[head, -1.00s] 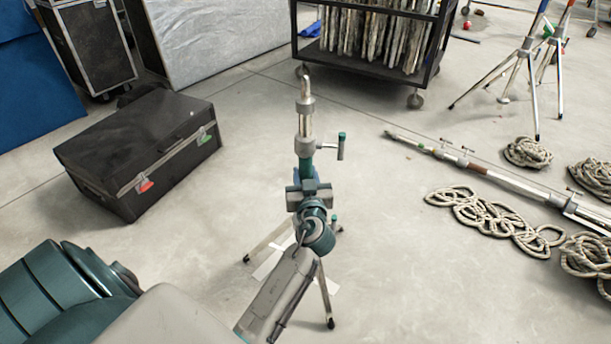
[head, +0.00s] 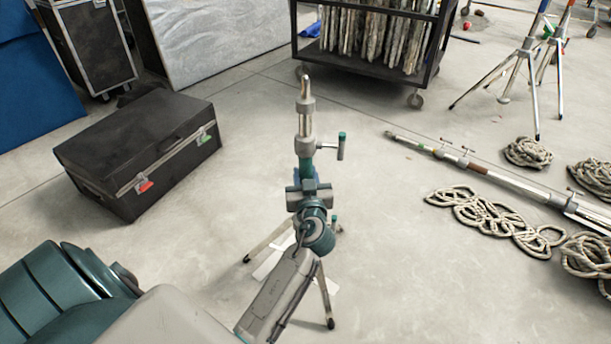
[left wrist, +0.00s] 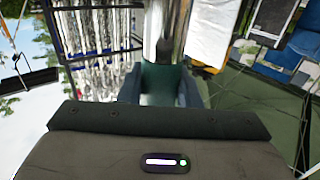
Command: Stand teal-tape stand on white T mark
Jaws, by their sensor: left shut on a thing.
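The teal-tape stand (head: 305,150) is upright in the middle of the head view, with a silver upper column, teal band and side knob. Its spread legs come down around the white T mark (head: 267,263), which shows in pieces on the floor. My left gripper (head: 309,190) is shut on the stand's column just below the upper teal band. My forearm hides the lower column and part of the mark. In the left wrist view, the teal part of the stand (left wrist: 160,82) sits between the fingers. I cannot tell whether all feet touch the floor. My right gripper is out of view.
A black case (head: 135,150) lies to the left. A wheeled rack (head: 375,45) stands behind. Rope coils (head: 490,220), a lying stand (head: 470,165) and upright tripods (head: 530,60) are to the right. Clear floor surrounds the stand.

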